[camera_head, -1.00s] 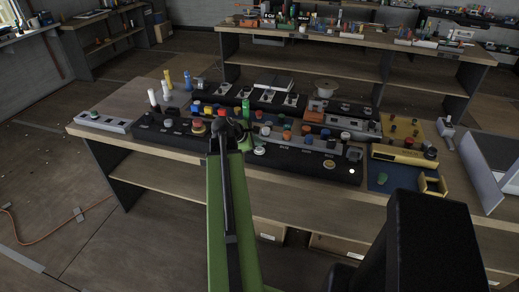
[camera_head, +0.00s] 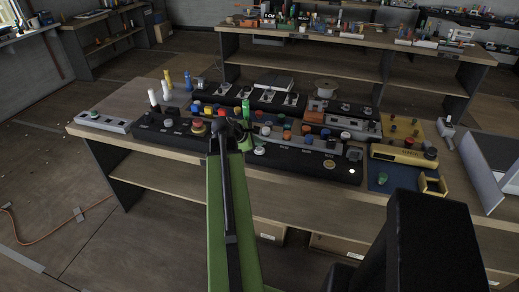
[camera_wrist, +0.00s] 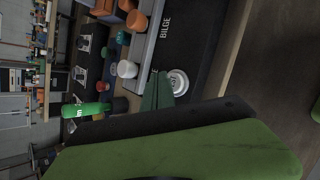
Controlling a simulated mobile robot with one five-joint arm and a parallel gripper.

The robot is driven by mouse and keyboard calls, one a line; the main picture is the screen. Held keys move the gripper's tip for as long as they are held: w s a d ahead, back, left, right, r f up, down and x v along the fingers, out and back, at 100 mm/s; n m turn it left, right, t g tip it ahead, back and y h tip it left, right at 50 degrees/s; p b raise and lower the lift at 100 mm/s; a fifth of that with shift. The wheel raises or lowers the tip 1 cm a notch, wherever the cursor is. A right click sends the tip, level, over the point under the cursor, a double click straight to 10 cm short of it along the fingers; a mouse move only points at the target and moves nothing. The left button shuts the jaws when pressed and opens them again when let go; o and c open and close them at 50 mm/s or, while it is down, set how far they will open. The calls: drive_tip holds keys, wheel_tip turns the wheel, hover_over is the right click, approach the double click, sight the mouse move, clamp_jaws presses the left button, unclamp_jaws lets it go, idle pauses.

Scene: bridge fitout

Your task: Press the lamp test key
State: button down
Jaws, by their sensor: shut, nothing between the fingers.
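A round white key (camera_wrist: 178,82) with dark lettering, only partly readable, sits on the black console front in the wrist view. It looks like the lamp test key. In the head view a white round key (camera_head: 259,151) stands just right of my gripper. My gripper (camera_head: 243,138) is shut and empty, low over the black console (camera_head: 300,160). In the wrist view its green fingertip (camera_wrist: 156,92) is right beside the white key. I cannot tell whether it touches the key. The dark wrist hides part of the console.
Several coloured knobs and buttons crowd the console behind the key. A green bottle-like item (camera_wrist: 85,110) stands near my gripper. A blue tray (camera_head: 400,179) is at the right. The wooden bench edge (camera_head: 300,193) in front is clear.

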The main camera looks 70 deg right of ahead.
sight(258, 150)
drive_tip(key=shift+f+b, duration=0.35)
drive_tip(key=shift+f, duration=0.05)
drive_tip(key=shift+f+b, duration=0.4)
drive_tip(key=shift+b, duration=0.05)
idle(0.5)
drive_tip(key=shift+r, duration=0.15)
drive_tip(key=shift+r+p, duration=0.7)
drive_tip(key=shift+p, duration=0.2)
wheel_tip(258, 150, up, 5)
drive_tip(key=p, duration=0.5)
drive_tip(key=shift+r, duration=0.1)
idle(0.3)
